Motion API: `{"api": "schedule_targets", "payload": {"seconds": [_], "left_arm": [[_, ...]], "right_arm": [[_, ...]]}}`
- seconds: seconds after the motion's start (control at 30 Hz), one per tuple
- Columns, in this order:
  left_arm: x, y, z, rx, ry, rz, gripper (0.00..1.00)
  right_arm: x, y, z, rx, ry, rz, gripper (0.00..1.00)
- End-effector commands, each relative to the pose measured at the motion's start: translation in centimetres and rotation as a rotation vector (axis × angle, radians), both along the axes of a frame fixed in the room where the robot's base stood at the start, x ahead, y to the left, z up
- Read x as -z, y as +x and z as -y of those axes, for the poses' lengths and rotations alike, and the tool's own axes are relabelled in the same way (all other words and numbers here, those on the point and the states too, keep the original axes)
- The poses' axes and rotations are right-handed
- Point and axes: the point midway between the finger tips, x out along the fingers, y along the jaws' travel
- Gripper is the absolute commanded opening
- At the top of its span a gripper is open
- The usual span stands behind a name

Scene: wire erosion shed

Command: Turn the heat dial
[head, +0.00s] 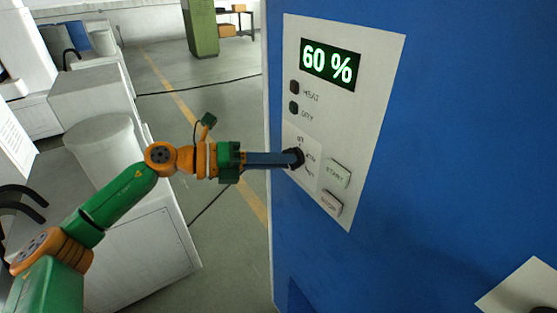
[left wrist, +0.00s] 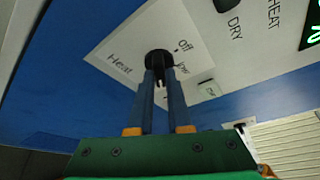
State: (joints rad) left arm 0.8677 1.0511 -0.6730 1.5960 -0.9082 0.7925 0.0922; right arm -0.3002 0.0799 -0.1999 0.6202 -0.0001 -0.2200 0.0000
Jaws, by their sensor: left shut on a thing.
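The heat dial (head: 293,158) is a black round knob on a white plate of the blue cabinet's control panel. In the left wrist view the dial (left wrist: 159,58) has "Off" and "Heat" printed around it; a third label is partly hidden by a finger. My left gripper (head: 290,159) reaches in from the left with its long blue-grey fingers on the dial. In the left wrist view the two fingers (left wrist: 160,76) are closed on the dial's grip. Which mark the dial points to is hard to tell. My right gripper is not in view.
The panel (head: 376,60) has a green "60 %" display (head: 330,65), HEAT and DRY indicators, a START button (head: 336,173) and another button (head: 331,203) below. A white bench with a drum (head: 100,140) stands at left.

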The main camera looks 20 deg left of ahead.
Motion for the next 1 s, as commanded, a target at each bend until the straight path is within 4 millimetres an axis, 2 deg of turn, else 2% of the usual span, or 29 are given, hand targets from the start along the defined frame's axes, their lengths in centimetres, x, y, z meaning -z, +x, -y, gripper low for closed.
{"api": "schedule_targets", "payload": {"seconds": [0.1,0.13,0.2,0.23,0.53,0.8,1.0], "left_arm": [[-0.1,0.1,0.0,-0.002,0.0,0.003,0.0],[-0.1,0.0,0.0,-0.002,0.0,0.003,0.25],[-0.1,0.0,0.0,-0.001,0.0,0.002,0.44],[-0.1,0.0,0.0,-0.002,0.0,0.002,0.47],[0.1,-0.1,-0.3,-0.002,0.0,0.0,0.47],[-0.4,-2.8,-4.7,-0.005,0.002,0.0,0.47],[-1.3,-3.7,-5.9,-0.001,0.001,0.001,0.47]], "right_arm": [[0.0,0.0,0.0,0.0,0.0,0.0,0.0],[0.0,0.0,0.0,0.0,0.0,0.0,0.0],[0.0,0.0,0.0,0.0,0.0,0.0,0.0],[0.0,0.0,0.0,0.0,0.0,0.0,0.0],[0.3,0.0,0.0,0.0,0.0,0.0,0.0],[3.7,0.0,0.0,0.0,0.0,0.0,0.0],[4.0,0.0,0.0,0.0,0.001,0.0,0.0]]}}
